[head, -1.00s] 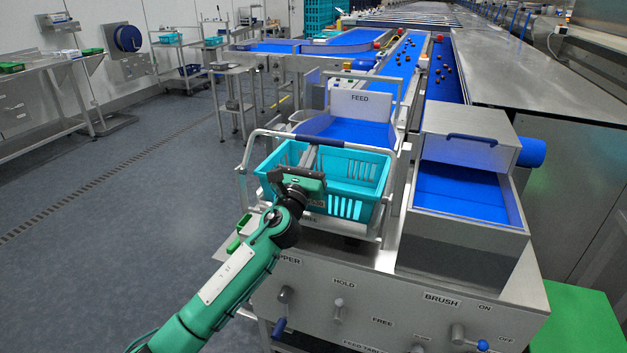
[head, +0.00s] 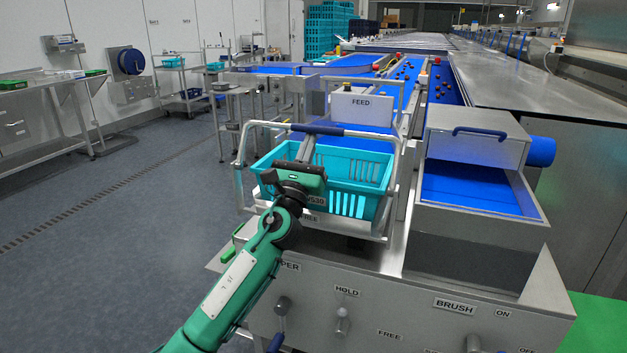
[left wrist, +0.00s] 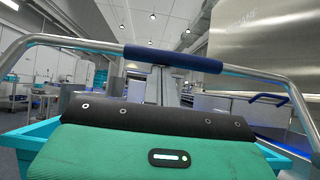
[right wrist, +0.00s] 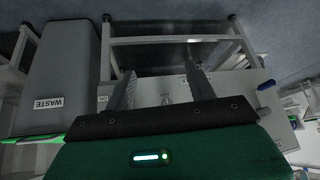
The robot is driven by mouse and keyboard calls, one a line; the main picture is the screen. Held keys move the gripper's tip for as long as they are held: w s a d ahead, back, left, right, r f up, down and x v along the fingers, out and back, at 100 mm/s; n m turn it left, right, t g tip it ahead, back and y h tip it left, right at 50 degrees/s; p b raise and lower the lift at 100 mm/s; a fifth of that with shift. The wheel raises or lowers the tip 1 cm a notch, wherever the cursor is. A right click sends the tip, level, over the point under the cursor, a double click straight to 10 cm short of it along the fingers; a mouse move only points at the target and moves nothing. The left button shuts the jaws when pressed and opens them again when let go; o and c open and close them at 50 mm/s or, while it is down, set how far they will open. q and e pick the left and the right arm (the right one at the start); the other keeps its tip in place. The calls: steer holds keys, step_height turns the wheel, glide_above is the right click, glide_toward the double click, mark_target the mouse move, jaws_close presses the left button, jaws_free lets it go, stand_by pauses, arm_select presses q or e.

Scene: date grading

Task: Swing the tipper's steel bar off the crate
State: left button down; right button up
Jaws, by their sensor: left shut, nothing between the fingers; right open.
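The turquoise crate (head: 352,185) sits in the tipper cradle. The steel bar (head: 243,150) arches above it, and its dark blue sleeve (head: 318,130) runs over the crate's far side. My left gripper (head: 307,148) is shut and empty above the crate, its fingers pointing toward the sleeve. In the left wrist view the sleeve (left wrist: 172,58) crosses at the tips of the shut fingers (left wrist: 160,78); I cannot tell whether they touch. My right gripper (right wrist: 163,85) is open and empty, seen only in its wrist view. My left gripper's body hides part of the crate.
The FEED plate (head: 362,106) stands behind the crate. A steel housing with a blue handle (head: 480,133) is to the right. Knobs line the front panel (head: 400,310). A grey WASTE bin (right wrist: 60,75) shows in the right wrist view.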

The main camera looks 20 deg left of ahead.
arm_select(q)
steer(key=b, duration=0.2)
steer(key=t+b, duration=0.1)
steer(key=shift+s+r+b, duration=0.2)
steer(key=shift+s+b, duration=0.2)
steer(key=shift+s, duration=0.1)
arm_select(e)
steer(key=w+a+r+t+y, duration=0.1)
steer(key=w+a+t+y, duration=0.1)
steer(key=a+t, duration=0.3)
steer(key=shift+w+a+r+y, duration=0.4)
steer(key=shift+a+y, duration=0.2)
steer(key=shift+a, duration=0.25)
arm_select(q)
steer(key=shift+s+r, duration=0.1)
arm_select(e)
steer(key=shift+r, duration=0.1)
